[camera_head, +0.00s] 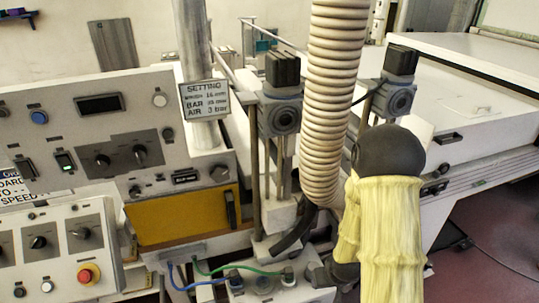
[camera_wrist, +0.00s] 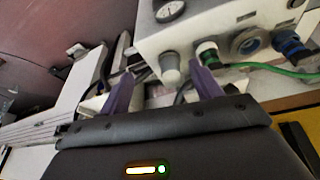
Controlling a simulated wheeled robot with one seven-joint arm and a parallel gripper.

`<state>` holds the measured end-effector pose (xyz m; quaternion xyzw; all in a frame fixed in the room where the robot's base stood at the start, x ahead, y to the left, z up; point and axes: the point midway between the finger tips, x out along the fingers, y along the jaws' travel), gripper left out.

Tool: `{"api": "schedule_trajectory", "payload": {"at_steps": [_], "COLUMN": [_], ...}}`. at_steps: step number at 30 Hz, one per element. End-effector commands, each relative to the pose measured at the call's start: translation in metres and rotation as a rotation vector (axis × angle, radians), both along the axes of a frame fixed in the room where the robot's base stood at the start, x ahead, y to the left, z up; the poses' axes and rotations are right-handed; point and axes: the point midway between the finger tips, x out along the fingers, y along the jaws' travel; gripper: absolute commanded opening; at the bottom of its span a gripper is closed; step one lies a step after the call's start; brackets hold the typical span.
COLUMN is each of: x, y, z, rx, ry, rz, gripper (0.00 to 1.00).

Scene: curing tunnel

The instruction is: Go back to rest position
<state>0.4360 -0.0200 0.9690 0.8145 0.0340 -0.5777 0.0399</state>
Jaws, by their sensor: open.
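My gripper (camera_wrist: 163,74) shows in the wrist view as two purple fingers spread apart, with nothing held between them. Behind and above the fingers in that view is a white box with a round gauge, a pale knob and cable fittings. In the head view, my yellow-sleeved arm with its black joint rises at the right of centre, close to the machine; the fingers cannot be made out there.
A control panel (camera_head: 45,140) with knobs stands left, above a yellow panel (camera_head: 185,218) and a red emergency button (camera_head: 88,274). A ribbed hose (camera_head: 333,90) hangs close to my arm. The connector box (camera_head: 262,288) carries blue and green cables. Floor (camera_head: 495,240) shows at right.

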Motion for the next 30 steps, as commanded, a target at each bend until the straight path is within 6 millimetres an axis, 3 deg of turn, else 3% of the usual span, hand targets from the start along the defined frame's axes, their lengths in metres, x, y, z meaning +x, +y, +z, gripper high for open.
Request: {"api": "schedule_trajectory", "payload": {"at_steps": [1,8,18,23,30], "x": [0.0,-0.018,-0.067,-0.086,-0.089], "y": [0.001,0.006,0.016,0.02,0.02], "z": [0.017,0.079,0.158,0.177,0.179], "rx": [-0.002,-0.005,0.01,0.019,0.02], "ry": [-0.001,0.031,0.079,0.1,0.107], "rz": [-0.005,-0.04,-0.088,-0.1,-0.103], "gripper": [0.64,0.64,0.64,0.64,0.64]}}
